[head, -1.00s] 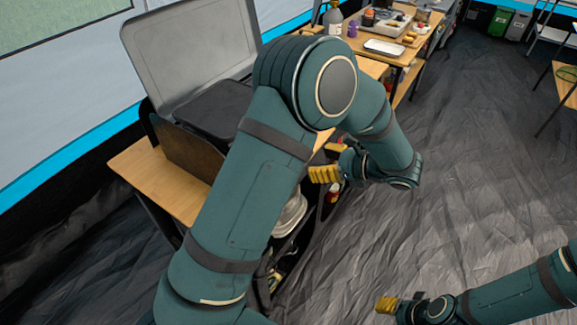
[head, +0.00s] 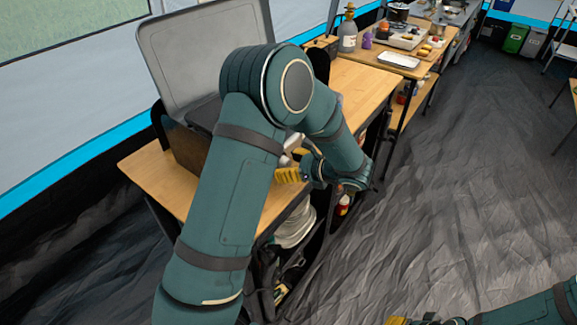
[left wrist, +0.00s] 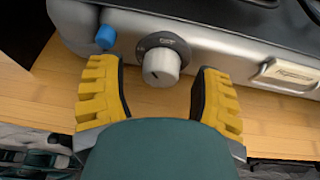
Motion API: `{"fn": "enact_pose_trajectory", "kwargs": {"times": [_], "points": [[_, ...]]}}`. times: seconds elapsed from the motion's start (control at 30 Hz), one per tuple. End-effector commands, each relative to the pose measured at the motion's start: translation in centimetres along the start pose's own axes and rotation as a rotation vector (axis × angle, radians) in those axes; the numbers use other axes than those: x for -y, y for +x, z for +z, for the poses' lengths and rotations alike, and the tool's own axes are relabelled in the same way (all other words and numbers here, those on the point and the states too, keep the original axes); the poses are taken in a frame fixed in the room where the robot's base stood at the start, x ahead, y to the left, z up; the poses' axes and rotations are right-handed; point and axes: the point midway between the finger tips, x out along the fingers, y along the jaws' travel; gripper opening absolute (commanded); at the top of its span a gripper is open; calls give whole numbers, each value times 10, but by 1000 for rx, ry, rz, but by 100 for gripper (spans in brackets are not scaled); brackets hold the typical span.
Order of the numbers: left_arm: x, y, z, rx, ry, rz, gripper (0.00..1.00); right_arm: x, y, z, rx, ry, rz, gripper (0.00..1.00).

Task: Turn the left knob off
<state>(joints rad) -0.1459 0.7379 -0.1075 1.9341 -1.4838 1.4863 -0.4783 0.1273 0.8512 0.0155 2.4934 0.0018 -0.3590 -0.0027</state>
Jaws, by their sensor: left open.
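In the left wrist view, a silver knob (left wrist: 162,64) with a dark dial ring sits on the grey front of the camp stove (left wrist: 215,40). My left gripper (left wrist: 158,78) is open, with one yellow finger on each side of the knob. The fingers look apart from it. In the head view, my left gripper (head: 288,174) is by the stove's front, and my arm hides the knob. The stove's raised grey lid (head: 190,50) shows behind my arm. My right gripper (head: 396,321) barely shows at the bottom edge.
A blue knob or button (left wrist: 105,37) is left of the silver knob, and a pale latch (left wrist: 287,73) is to its right. The stove stands on a wooden table (head: 150,170). A bottle (head: 348,30) and a tray (head: 398,60) stand farther back. The floor at right is open.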

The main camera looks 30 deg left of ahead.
Motion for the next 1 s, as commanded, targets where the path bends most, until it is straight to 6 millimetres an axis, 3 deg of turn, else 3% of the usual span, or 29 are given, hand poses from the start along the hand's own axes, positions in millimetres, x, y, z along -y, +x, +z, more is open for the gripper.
{"fn": "enact_pose_trajectory", "kwargs": {"times": [0.3, 0.5, 0.83, 1.0], "points": [[0, 2, 0, 0, 0, -1, 67, 0, 0, 0, -1, 0, 0, 47], [0, 2, 0, 0, 0, -1, 0, 0, 0, 0, 0, 0, 0, 47], [0, 2, 0, 0, 6, 2, 0, 1, -2, 0, 0, 0, 0, 47], [0, 1, 2, 2, 49, 19, 0, 5, -12, 1, 5, 1, 0, 47]]}}
